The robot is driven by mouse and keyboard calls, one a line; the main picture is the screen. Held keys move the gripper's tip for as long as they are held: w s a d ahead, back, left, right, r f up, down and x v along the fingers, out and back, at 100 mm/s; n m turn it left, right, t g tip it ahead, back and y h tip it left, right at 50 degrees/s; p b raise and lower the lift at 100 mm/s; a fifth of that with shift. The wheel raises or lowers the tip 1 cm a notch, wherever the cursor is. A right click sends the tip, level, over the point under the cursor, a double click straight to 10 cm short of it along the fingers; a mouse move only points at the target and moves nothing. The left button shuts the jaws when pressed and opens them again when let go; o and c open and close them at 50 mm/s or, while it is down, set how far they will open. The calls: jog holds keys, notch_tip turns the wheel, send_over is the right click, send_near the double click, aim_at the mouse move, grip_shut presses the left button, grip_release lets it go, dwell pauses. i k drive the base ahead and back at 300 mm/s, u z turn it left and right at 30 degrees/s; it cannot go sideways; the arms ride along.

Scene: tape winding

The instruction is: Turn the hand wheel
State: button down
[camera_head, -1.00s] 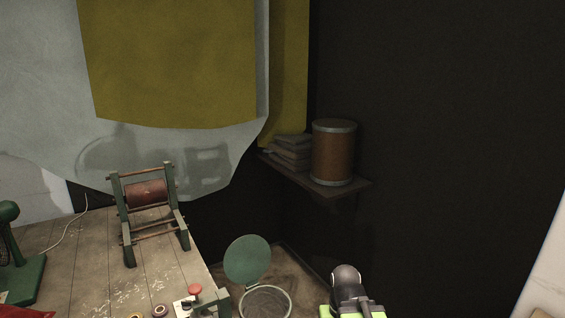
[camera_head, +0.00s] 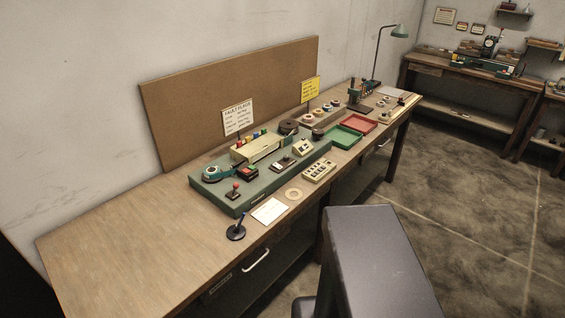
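No hand wheel can be made out for certain in the head view. A long wooden workbench (camera_head: 130,250) carries a green machine base (camera_head: 262,186). On its left end is a round teal part (camera_head: 212,172), too small to tell whether it is a wheel. A small red-knobbed lever (camera_head: 234,190) stands close by. A dark round-based piece with an upright stem (camera_head: 236,231) stands near the bench's front edge. My gripper is not in view.
A red tray (camera_head: 357,123) and a green tray (camera_head: 343,137) sit behind the machine. A brown board (camera_head: 235,95) leans on the wall. A second bench (camera_head: 478,82) stands at the far right. The floor (camera_head: 490,190) between is open.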

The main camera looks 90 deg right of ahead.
aim_at(318, 133)
jog(key=z, duration=1.35)
jog(key=k, duration=1.6)
jog(key=z, duration=1.15)
jog(key=i, duration=1)
jog(key=u, duration=0.05)
